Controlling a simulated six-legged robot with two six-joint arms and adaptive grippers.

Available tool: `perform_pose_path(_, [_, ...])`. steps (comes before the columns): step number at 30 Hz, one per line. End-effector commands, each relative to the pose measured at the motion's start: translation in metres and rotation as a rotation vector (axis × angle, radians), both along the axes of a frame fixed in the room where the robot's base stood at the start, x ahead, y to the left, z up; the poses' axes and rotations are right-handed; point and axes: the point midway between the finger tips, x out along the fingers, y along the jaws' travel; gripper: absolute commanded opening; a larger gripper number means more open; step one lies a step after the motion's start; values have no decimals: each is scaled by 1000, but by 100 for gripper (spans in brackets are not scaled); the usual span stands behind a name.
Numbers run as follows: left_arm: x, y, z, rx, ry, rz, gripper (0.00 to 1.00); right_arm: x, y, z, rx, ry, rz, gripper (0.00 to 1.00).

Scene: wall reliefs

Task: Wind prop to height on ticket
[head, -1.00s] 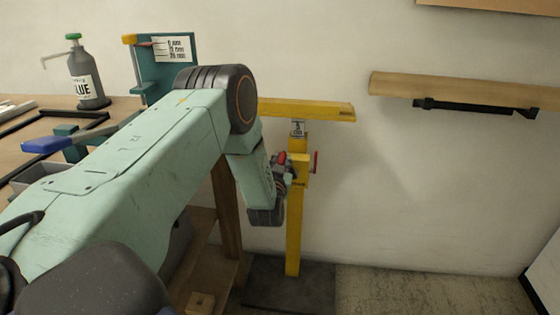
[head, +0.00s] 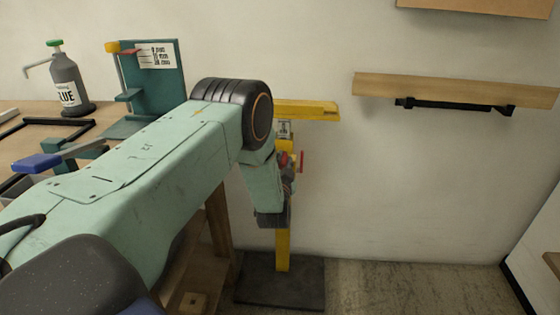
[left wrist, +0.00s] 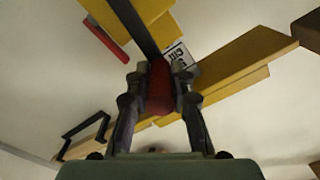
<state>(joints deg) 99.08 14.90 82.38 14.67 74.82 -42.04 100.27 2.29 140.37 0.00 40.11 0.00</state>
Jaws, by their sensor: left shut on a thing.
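The prop is a yellow post (head: 283,250) on a dark flat base (head: 290,284), with a yellow crossbar (head: 318,109) on top. A white ticket (head: 285,129) hangs under the crossbar. It also shows in the left wrist view (left wrist: 178,55), its writing unreadable. My left gripper (head: 285,170) is at the upper post, partly hidden by its own wrist. In the left wrist view its fingers (left wrist: 158,88) are shut on a red knob (left wrist: 158,98). A separate red handle (head: 302,161) sticks out on the post's right side. My right gripper is not in view.
A wooden shelf (head: 450,91) on a black bracket (head: 450,105) is on the wall at right. A bench at left holds a glue bottle (head: 68,85) and a teal stand (head: 160,85) with a small chart. The floor right of the base is clear.

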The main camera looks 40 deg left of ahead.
Motion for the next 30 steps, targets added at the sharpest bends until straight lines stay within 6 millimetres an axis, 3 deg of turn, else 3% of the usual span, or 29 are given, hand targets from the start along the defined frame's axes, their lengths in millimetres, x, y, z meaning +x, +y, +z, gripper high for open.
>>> perform_pose_path(13, [1, -5, -2, -3, 5, -11, 0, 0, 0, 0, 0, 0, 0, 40])
perform_pose_path(14, [1, -5, -2, -3, 5, -11, 23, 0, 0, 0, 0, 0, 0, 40])
perform_pose_path(21, [1, -3, -2, -2, 4, -7, 43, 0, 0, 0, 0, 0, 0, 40])
perform_pose_path(30, [0, -2, -1, -2, 2, -3, 45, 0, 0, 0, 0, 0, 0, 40])
